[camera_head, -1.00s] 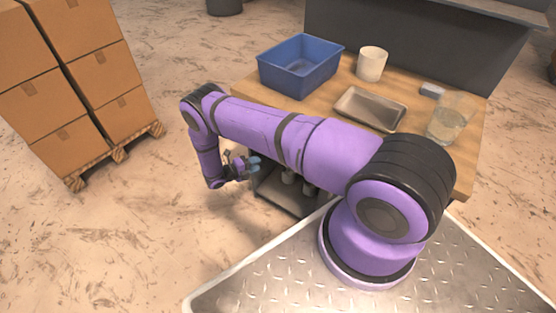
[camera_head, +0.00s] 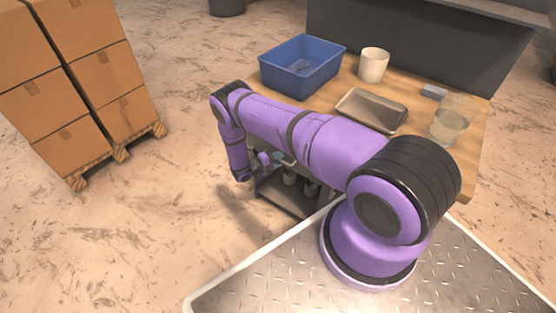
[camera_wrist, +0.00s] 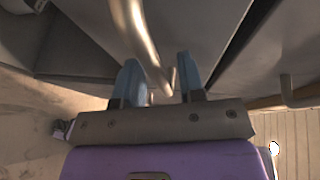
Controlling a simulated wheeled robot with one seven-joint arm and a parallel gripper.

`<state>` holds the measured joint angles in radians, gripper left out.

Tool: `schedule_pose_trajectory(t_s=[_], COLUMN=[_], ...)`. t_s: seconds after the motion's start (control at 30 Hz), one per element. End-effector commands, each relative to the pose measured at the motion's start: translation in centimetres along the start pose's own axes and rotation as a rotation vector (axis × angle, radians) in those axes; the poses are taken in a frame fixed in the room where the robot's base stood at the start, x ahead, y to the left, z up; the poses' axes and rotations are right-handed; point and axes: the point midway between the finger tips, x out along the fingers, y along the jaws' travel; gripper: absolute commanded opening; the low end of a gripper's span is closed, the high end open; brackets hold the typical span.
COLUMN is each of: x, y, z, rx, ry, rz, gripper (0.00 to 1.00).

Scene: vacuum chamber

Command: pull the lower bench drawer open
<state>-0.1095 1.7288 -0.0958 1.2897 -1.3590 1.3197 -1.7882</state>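The bench (camera_head: 340,88) has a wooden top, and most of its front is hidden behind my arm in the head view. In the wrist view a grey drawer front (camera_wrist: 205,22) fills the top middle, with a curved metal bar handle (camera_wrist: 143,30). I take it for the lower drawer, as another handle (camera_wrist: 287,92) sits closer to the wooden top edge. My gripper (camera_wrist: 160,78) is open, its two blue fingers spread with the handle's end between them. Contact with the handle cannot be told. In the head view my gripper (camera_head: 277,158) is low beside the bench.
On the bench stand a blue bin (camera_head: 300,68), a white cup (camera_head: 373,65), a metal tray (camera_head: 372,110) and a clear beaker (camera_head: 450,122). Under the top, a dark tray-like surface (camera_head: 285,205) holds small pale items. Stacked boxes (camera_head: 85,75) stand left; floor between is clear.

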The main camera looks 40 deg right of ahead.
Motion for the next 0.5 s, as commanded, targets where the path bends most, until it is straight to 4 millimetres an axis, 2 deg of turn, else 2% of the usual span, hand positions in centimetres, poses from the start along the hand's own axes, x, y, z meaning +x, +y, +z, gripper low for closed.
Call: schedule_pose_trajectory(t_s=[0.23, 0.37, 0.4, 0.5], x=[0.05, 0.04, 0.04, 0.04], y=[-0.01, -0.02, -0.02, -0.01], z=[0.01, 0.01, 0.01, 0.01], rx=[0.000, 0.000, 0.000, 0.000], ry=[0.000, 0.000, 0.000, 0.000], rz=[0.000, 0.000, 0.000, 0.000], gripper=[0.34, 0.04, 0.00, 0.00])
